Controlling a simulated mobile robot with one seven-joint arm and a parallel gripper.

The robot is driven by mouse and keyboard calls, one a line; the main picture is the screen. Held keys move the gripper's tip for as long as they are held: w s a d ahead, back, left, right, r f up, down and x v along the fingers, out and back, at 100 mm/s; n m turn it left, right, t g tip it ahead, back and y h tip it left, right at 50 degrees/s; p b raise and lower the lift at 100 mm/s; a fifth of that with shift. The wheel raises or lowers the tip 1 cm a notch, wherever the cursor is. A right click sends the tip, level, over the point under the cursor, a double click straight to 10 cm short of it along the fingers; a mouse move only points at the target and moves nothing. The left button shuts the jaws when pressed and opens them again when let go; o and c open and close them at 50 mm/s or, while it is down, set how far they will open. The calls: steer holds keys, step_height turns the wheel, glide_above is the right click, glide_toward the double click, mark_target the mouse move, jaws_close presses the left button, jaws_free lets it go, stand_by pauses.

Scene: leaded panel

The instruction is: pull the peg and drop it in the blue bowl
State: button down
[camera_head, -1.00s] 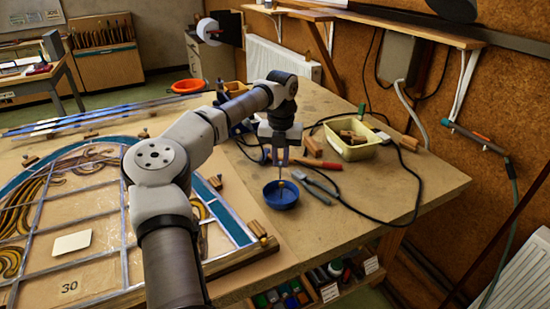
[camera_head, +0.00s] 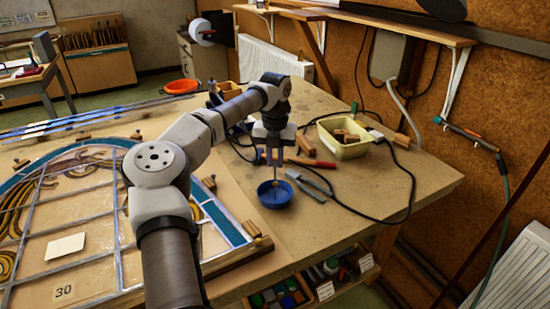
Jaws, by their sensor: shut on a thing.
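The blue bowl (camera_head: 275,197) stands on the wooden bench to the right of the leaded panel. My gripper (camera_head: 274,160) points down right above the bowl. It is shut on the peg (camera_head: 275,174), a thin shaft that hangs down toward the bowl, with a small yellowish part at its lower end. From this angle I cannot tell whether the peg's lower end is inside the bowl's rim or above it. The leaded panel (camera_head: 90,215) lies at the left with several wooden blocks around its edge.
Pliers (camera_head: 307,183) lie right of the bowl, and a red-handled tool (camera_head: 312,162) lies behind it. A pale yellow bin (camera_head: 345,147) with wooden blocks stands farther back. A black cable (camera_head: 395,205) loops over the bench's right side. The bench in front of the bowl is clear.

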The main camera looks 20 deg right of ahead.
mark_target(275, 162)
steer(key=shift+f+b, duration=0.35)
steer(key=shift+f, duration=0.5)
steer(key=shift+s+a+f, duration=0.15)
steer(key=shift+s+f, duration=0.05)
steer(key=shift+f, duration=0.45)
steer(key=shift+b, duration=0.3)
steer(key=c, duration=1.8)
jaws_free()
steer(key=shift+f, duration=0.1)
steer(key=o, duration=0.5)
steer(key=shift+w+f, duration=0.2)
steer(key=shift+w, duration=0.1)
steer(key=shift+s+r, duration=0.15)
steer(key=shift+r, duration=0.65)
step_height(275, 162, up, 13)
steer(key=b, duration=0.2)
steer(key=shift+b, duration=0.4)
steer(key=shift+s+f, duration=0.1)
